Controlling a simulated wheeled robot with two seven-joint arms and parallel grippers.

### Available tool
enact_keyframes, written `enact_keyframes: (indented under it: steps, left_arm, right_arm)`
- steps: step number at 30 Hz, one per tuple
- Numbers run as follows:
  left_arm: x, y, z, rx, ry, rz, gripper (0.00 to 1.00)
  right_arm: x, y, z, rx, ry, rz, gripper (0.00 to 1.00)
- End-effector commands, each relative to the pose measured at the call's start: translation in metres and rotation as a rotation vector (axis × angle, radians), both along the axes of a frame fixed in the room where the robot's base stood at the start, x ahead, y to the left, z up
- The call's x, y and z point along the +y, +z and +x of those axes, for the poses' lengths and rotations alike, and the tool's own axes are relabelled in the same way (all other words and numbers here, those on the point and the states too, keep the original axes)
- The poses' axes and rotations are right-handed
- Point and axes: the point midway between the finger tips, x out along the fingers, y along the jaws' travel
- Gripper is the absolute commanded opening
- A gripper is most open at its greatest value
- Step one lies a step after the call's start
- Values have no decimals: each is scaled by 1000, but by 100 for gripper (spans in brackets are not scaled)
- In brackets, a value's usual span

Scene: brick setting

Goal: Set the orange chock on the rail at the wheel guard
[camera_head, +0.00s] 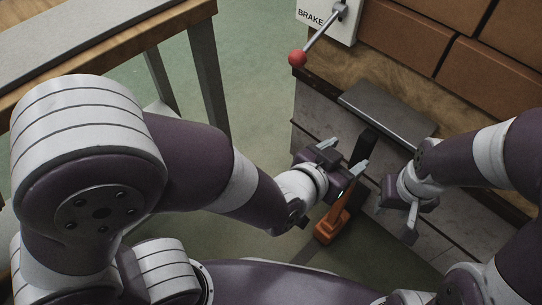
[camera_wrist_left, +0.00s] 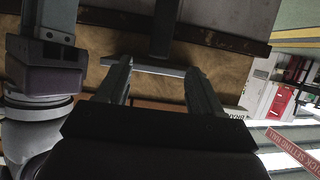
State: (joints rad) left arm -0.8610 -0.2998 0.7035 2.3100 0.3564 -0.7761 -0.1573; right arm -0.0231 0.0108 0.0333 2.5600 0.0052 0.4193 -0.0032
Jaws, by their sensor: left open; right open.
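The orange chock (camera_head: 329,226) shows in the head view low in the middle, below my left gripper and beside the grey-panelled unit. It has a wide base and a narrower upper part reaching up towards the gripper; what it rests on is hard to tell. My left gripper (camera_head: 345,154) is open, its fingertips pointing up and right near a dark upright bar (camera_head: 362,145). In the left wrist view my left gripper (camera_wrist_left: 160,80) has nothing clearly between its fingers; a grey bar (camera_wrist_left: 145,67) lies beyond them. My right gripper (camera_head: 398,210) is open and apart from the chock.
A dark grey plate (camera_head: 385,112) lies on the unit's wooden top, with brick walls (camera_head: 440,40) behind. A brake lever with a red knob (camera_head: 297,58) stands at the back. A wooden table (camera_head: 90,40) is at upper left. Green floor (camera_head: 255,105) between is clear.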

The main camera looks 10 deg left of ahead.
Motion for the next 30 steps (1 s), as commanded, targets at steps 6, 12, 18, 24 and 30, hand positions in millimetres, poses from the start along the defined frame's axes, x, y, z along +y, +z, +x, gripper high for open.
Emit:
enact_keyframes:
  steps: [6, 12, 18, 24, 30]
  left_arm:
    - [76, -39, 24, 306, 163, 140, 66]
    - [212, -76, -17, 855, 438, 294, 66]
    - [247, -78, -47, 1036, 519, 326, 66]
    - [246, -78, -47, 1033, 516, 326, 66]
    - [246, -78, -47, 1031, 516, 326, 66]
  right_arm:
    - [0, 0, 0, 0, 0, 0, 43]
    - [0, 0, 0, 0, 0, 0, 43]
    - [0, 0, 0, 0, 0, 0, 43]
    - [0, 0, 0, 0, 0, 0, 43]
    - [0, 0, 0, 0, 0, 0, 43]
